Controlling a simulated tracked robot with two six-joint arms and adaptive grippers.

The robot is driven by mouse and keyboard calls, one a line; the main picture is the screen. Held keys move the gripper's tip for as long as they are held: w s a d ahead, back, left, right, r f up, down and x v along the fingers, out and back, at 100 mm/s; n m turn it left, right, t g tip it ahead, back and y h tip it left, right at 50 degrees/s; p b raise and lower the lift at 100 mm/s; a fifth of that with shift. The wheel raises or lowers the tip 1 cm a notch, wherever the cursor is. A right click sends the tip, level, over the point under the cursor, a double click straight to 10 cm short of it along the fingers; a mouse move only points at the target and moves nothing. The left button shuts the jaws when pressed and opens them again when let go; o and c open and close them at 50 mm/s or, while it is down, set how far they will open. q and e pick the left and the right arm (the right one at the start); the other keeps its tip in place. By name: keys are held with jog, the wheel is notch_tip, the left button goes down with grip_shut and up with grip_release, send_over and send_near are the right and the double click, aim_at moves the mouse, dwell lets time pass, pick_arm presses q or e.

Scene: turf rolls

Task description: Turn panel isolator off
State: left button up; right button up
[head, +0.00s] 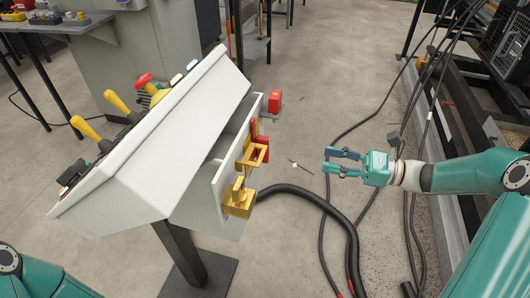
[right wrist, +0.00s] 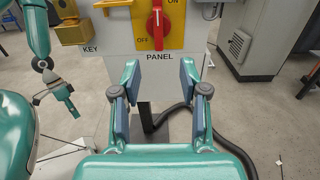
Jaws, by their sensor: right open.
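The panel isolator is a red rotary handle (right wrist: 157,28) on a yellow plate (right wrist: 178,14), above the word PANEL in the right wrist view. The handle stands about upright, with OFF at its lower left and ON at its right. In the head view the isolator's red part (head: 261,132) is on the console's right side, seen edge-on. My right gripper (head: 328,161) is open and empty, apart from the isolator and to its right. Its spread fingers (right wrist: 160,98) show below the handle in the wrist view. My left gripper (right wrist: 54,103) shows there at left, fingers spread, empty.
A yellow box (head: 238,203) marked KEY sits beside the isolator. A red fitting (head: 275,102) is on its other side. The sloped console (head: 160,130) carries yellow levers and a red button. A thick black hose (head: 335,215) and cables lie on the floor.

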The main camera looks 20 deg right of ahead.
jog(key=x, duration=1.6)
jog(key=shift+c, duration=0.2)
